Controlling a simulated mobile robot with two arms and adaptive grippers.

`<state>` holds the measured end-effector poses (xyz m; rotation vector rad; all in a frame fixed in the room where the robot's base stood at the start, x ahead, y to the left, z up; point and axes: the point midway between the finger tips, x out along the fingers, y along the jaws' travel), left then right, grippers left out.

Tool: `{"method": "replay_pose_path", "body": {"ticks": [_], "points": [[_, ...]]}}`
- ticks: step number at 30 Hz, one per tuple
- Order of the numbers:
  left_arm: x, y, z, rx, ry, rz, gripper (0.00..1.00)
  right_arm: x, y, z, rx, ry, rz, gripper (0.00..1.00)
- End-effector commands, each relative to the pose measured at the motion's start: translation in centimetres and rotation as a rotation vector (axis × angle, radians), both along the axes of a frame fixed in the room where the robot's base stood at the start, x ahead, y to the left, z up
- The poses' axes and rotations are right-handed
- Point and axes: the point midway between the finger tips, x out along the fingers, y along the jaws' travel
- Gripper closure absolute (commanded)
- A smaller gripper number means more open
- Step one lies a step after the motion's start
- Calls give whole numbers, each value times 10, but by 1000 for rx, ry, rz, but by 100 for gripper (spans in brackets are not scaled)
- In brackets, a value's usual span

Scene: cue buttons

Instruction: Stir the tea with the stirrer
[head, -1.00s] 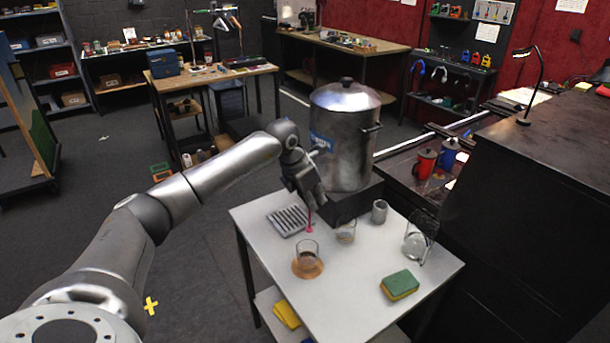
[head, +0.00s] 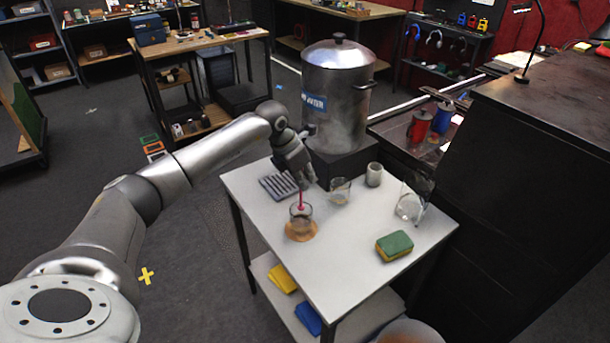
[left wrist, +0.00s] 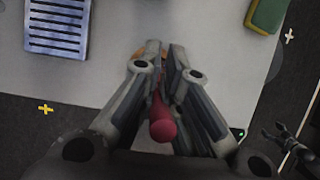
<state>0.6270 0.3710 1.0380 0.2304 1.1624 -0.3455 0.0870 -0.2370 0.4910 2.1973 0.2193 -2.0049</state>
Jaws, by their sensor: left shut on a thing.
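My left gripper (head: 300,180) is shut on the red-pink stirrer (head: 301,198), which points down. The stirrer's thick round end shows between the fingers in the left wrist view (left wrist: 162,128). The tea glass (head: 301,221) stands on a round orange-brown coaster (head: 303,235) right below the gripper. The stirrer's lower end overlaps the glass rim in the head view; I cannot tell how deep it sits. In the left wrist view the glass is hidden by the fingers. My right gripper (left wrist: 275,133) shows small and dark at the lower right there.
A slotted metal tray (head: 278,187), another glass (head: 339,191), a grey cup (head: 374,175), a glass vessel in a stand (head: 409,207) and a green-yellow sponge (head: 394,245) share the white table (head: 345,270). A big metal urn (head: 337,95) stands behind. The table's front is clear.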

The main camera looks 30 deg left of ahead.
Motion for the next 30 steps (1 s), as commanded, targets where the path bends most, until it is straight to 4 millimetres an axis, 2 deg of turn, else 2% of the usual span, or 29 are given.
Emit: {"method": "replay_pose_path", "body": {"ticks": [1,21,30], "points": [[0,0,-8,0,1,0,100,0,0,-7,0,0,0,24],[0,0,-62,0,1,0,100,0,0,-47,0,0,0,24],[0,0,-77,0,1,0,100,0,3,-57,3,1,-2,24]]}}
